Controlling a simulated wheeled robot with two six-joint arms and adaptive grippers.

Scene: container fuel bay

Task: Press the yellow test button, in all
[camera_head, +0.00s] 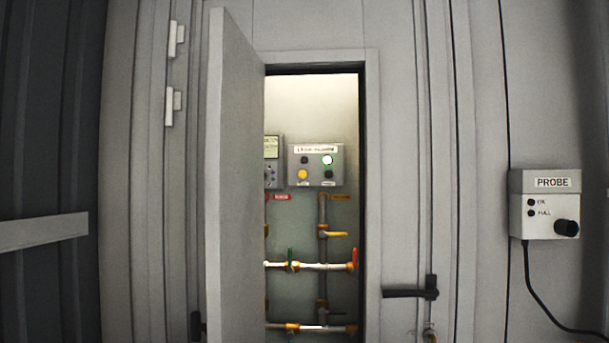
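The yellow test button (302,174) sits at the lower left on the face of a grey alarm box (316,182) inside the wall cabinet. Above it is a dark round lamp or button, to the upper right a lit white-green lamp (327,160), and below that a dark one. The box's label is too small to read surely. The cabinet door (234,165) stands open toward me on the left, and the box shows through the gap to its right. Neither of my grippers is in view.
A grey box with a screen (271,148) is partly hidden by the door's edge. Pipes with a yellow valve handle (335,234) and red and green ones run below. A PROBE box (545,205) with a hanging cable is at right; a black handle (410,293) is right of the opening.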

